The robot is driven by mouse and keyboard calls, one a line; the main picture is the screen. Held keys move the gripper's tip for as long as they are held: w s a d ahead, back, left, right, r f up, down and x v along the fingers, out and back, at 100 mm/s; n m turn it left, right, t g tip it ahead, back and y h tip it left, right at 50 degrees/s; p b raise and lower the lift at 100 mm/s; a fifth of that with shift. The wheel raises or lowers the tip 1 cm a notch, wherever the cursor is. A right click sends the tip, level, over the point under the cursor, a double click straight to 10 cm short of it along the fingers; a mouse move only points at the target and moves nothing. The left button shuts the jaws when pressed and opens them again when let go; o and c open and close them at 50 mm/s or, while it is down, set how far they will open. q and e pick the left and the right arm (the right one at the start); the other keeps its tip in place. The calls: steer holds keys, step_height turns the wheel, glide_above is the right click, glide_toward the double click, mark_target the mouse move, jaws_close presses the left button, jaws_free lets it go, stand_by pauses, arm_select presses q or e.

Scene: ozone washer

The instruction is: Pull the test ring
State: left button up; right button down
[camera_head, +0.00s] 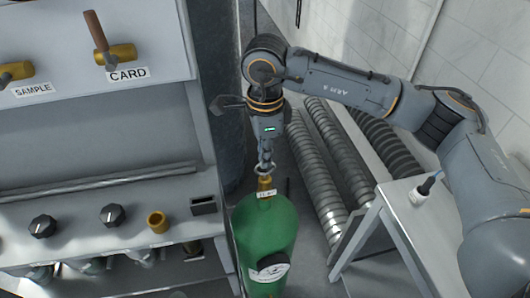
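A green gas cylinder (268,232) stands upright beside the panel, with a small brass fitting (265,183) on top. A small white tag (267,194) with unreadable print is at that fitting. My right gripper (265,168) points down right over the fitting. A small pale ring-like shape shows at its fingertips, but I cannot tell whether it is a ring or part of the fingers. Whether the fingers are open or shut on it is too small to see. My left gripper is not in view.
Ribbed metal hoses (320,170) and a pale stand (425,235) are on the right.

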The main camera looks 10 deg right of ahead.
steer(key=shift+w+r+b, duration=0.1)
steer(key=shift+r+b, duration=0.45)
steer(key=shift+b, duration=0.1)
steer(key=shift+r, duration=0.4)
steer(key=c, duration=1.5)
jaws_free()
step_height(320, 180, up, 12)
